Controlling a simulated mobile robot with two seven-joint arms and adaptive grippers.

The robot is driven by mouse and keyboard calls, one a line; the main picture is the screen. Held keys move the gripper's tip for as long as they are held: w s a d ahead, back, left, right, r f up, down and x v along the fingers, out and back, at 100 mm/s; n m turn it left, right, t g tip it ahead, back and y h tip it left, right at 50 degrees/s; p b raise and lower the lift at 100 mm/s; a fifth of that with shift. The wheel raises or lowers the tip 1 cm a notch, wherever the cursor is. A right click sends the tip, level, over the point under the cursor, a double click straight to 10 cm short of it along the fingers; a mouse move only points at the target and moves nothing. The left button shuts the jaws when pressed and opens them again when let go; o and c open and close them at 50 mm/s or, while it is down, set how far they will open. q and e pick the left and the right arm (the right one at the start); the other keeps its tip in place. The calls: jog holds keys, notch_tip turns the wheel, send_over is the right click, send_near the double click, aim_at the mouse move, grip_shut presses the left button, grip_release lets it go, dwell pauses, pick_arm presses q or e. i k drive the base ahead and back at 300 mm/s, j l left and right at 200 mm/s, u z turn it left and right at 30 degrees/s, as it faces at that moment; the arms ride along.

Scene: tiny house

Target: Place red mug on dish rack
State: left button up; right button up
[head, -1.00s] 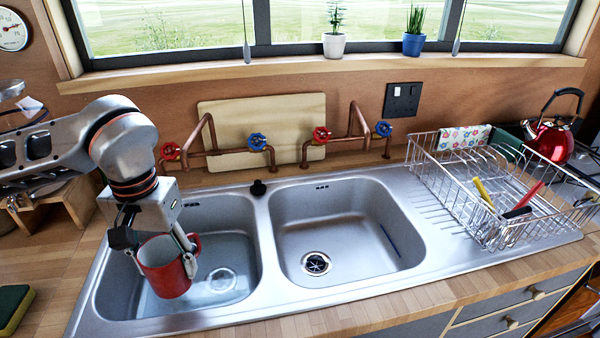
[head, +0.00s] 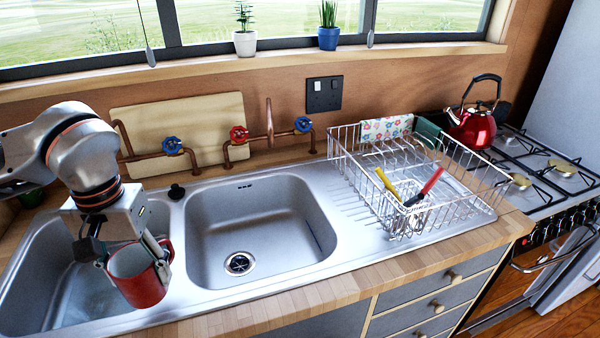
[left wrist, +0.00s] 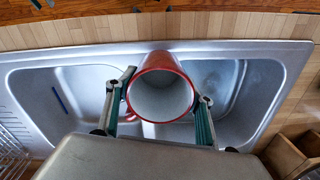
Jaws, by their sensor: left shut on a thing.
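The red mug (head: 137,278) is in my left gripper (head: 138,262), above the left sink basin near its front edge. The mug is upright or slightly tilted, with its handle towards the right. In the left wrist view my left gripper (left wrist: 160,105) has a finger on each side of the mug (left wrist: 160,88), whose pale inside faces the camera. The wire dish rack (head: 400,216) stands on the drainer at the right, well apart from the mug. My right gripper is not in view.
The rack holds clear plates, a yellow-handled and a red-handled utensil (head: 425,187), with a cloth (head: 386,128) over its back. The empty right basin (head: 262,230) lies between mug and rack. Copper pipes with taps (head: 238,135) stand behind. A red kettle (head: 472,128) sits right.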

aim_at(438, 200)
jog(key=l, duration=2.8)
jog(key=z, duration=0.05)
